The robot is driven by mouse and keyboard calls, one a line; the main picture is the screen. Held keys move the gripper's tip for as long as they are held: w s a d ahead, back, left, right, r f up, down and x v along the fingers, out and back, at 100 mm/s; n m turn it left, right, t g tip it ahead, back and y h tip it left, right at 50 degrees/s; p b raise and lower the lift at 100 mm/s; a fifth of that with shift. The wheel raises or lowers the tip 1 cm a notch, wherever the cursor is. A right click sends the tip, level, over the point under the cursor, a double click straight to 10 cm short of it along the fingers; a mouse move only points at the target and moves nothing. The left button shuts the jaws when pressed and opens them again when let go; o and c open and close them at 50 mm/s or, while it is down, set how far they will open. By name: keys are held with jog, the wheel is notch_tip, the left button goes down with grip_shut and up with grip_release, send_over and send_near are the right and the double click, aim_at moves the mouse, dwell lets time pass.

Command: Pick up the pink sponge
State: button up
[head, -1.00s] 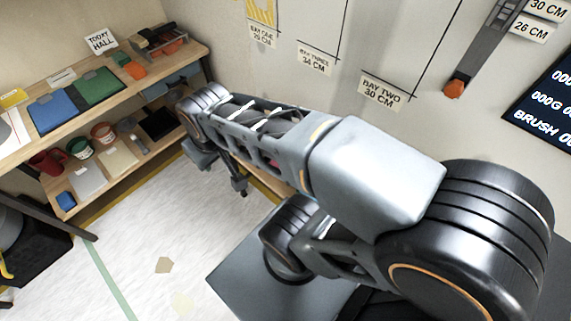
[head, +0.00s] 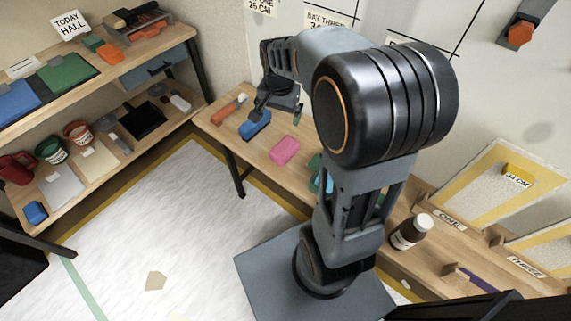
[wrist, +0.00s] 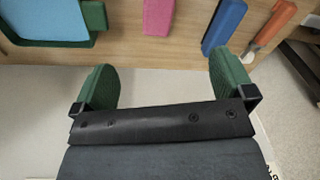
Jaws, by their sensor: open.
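The pink sponge (head: 285,149) lies on the wooden table in the head view, between a blue block and a teal item. In the wrist view the pink sponge (wrist: 159,16) is cut off by the top edge, beyond my fingers. My gripper (wrist: 162,80) is open and empty, with its two green fingers wide apart. In the head view my gripper (head: 276,115) is above the table's back side, near the blue block, apart from the sponge.
A blue block (head: 255,124) and an orange-handled tool (head: 229,108) lie left of the sponge. A teal item (head: 316,172) lies right of it, partly behind my arm. Loaded shelves (head: 187,118) stand at left.

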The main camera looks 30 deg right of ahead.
aim_at(285, 147)
jog(key=w+d+f+m+b, duration=0.1)
jog(key=f+b, duration=0.1)
jog(key=f, duration=0.3)
jog(key=w+d+f+m+b, duration=0.1)
jog(key=f+b, duration=0.1)
jog(key=f, duration=0.4)
jog(key=w+d+f+m+g+b, duration=0.1)
jog(key=f+b, duration=0.1)
jog(key=f, duration=0.4)
jog(key=shift+w+d+m, duration=0.3)
jog(key=shift+w+m, duration=0.1)
jog(key=shift+s+f+b, duration=0.2)
jog(key=shift+f+b, duration=0.95)
jog(key=shift+f, duration=1.95)
jog(key=shift+c, duration=0.2)
jog(key=c, duration=1)
jog(key=shift+o, duration=0.2)
jog(key=shift+r, duration=0.15)
